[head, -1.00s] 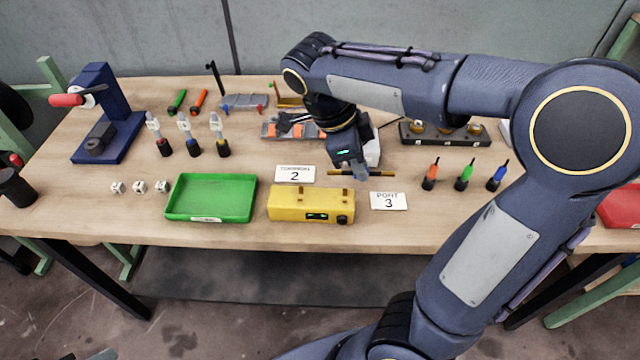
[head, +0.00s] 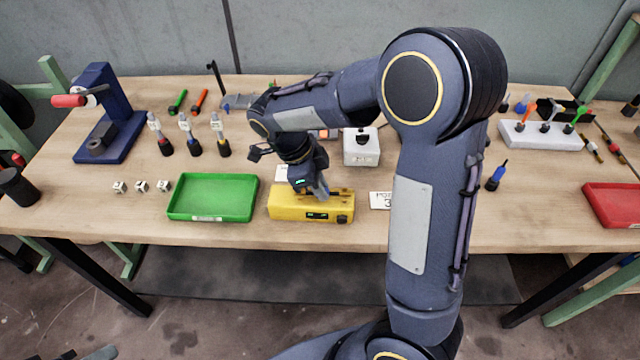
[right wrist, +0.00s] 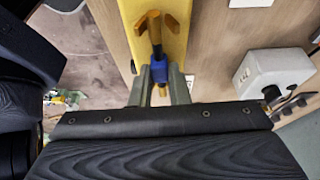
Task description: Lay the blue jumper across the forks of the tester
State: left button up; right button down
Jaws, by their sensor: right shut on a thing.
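The yellow tester (head: 285,210) stands near the bench's front edge, with brass forks on top. My right gripper (head: 322,194) is above its middle, pointing down. In the right wrist view the gripper (right wrist: 161,88) is shut on the blue jumper (right wrist: 160,72), around its blue middle. The gripper finger partly hides the other fork. I cannot tell whether the jumper touches the forks.
A green tray (head: 212,200) stands left of the tester. A white card (head: 380,200) lies to its right, and a white box (head: 361,148) stands behind. My right arm crosses the bench on the right and hides part of it.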

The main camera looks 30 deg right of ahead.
jog(key=shift+f+b, duration=0.3)
jog(key=c, duration=1.4)
grip_release()
jog(key=shift+r, duration=0.1)
